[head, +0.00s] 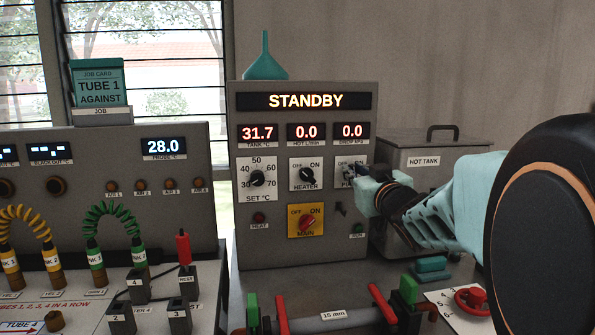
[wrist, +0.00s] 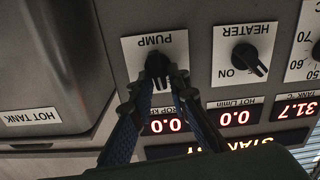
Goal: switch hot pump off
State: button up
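The pump knob (wrist: 157,66) is a black selector on a white plate labelled PUMP, which appears upside down in the wrist view. In the head view its plate (head: 343,161) is at the right of the panel, partly hidden by my gripper (head: 360,181). My gripper's two fingers (wrist: 159,88) reach up to the knob, one on each side, and look closed on it. The fingers cover part of the plate, and I cannot read the exact knob position. The hot-flow display (head: 306,132) reads 0.0. The banner (head: 305,101) reads STANDBY.
The heater knob (head: 307,176) is close beside the pump plate and points to OFF. The red main switch (head: 307,223) is below, turned towards ON. The hot tank (head: 421,157) stands right of the panel. A teal funnel (head: 265,62) sits on top.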

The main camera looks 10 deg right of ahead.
grip_shut()
jog(key=shift+a+f+n+b, duration=0.1)
jog(key=shift+a+n+b, duration=0.05)
jog(key=shift+n+b, duration=1.4)
jog(key=shift+a+f+n+b, duration=0.15)
jog(key=shift+n+b, duration=0.9)
jog(key=shift+n, duration=1)
jog(key=shift+r, duration=0.15)
jog(key=shift+o, duration=2.2)
grip_release()
